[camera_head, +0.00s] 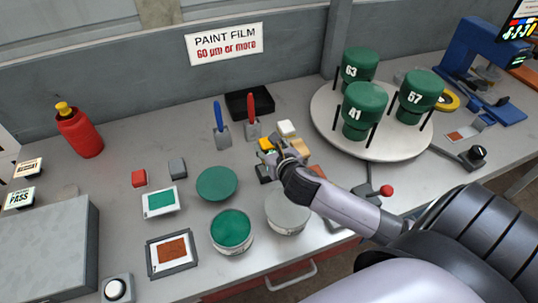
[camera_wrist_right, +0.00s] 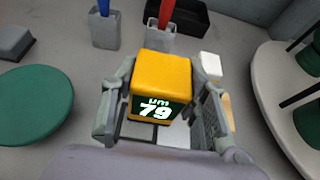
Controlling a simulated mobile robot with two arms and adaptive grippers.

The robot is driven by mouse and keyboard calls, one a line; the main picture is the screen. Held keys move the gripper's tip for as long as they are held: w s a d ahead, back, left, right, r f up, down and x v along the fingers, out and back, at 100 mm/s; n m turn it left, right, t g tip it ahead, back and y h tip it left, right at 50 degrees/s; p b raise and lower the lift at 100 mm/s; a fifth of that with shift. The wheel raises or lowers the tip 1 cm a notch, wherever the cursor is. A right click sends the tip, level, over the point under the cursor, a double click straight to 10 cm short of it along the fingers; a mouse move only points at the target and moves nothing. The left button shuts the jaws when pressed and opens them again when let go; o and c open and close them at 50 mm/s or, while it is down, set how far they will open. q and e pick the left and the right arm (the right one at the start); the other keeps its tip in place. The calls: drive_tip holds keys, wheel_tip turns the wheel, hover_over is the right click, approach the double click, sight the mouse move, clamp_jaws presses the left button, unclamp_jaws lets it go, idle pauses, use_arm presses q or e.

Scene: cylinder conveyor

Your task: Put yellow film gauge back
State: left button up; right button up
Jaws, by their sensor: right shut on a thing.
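The yellow film gauge (camera_wrist_right: 162,72) is between the fingers of my right gripper (camera_wrist_right: 163,90) in the right wrist view. Its dark display reads "um 79". In the head view the gauge's yellow top (camera_head: 265,143) shows just beyond my right gripper (camera_head: 281,156), whose wrist partly covers it. A whitish surface with a dark edge shows below the gauge in the wrist view; I cannot tell whether the gauge touches it. My left gripper is not in view.
Behind the gauge stand holders with a blue-handled tool (camera_head: 221,125) and a red-handled tool (camera_head: 252,123), and a black tray (camera_head: 249,103). A white turntable (camera_head: 400,149) with green cylinders is at right. Paint cans (camera_head: 231,230) and a green disc (camera_head: 217,183) lie nearer.

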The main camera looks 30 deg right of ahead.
wheel_tip(320, 180, down, 4)
drive_tip(key=shift+r, duration=0.15)
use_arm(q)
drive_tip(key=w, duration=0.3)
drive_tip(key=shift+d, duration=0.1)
use_arm(e)
drive_tip(key=o, duration=1.2)
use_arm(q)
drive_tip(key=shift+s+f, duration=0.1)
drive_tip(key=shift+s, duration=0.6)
use_arm(e)
drive_tip(key=shift+s+a, duration=0.1)
drive_tip(key=shift+s, duration=0.1)
use_arm(q)
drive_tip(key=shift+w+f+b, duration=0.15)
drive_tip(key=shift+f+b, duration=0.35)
drive_tip(key=shift+b, duration=0.15)
use_arm(e)
drive_tip(key=v, duration=1.1)
drive_tip(key=shift+s+r, duration=0.2)
drive_tip(key=shift+s, duration=0.15)
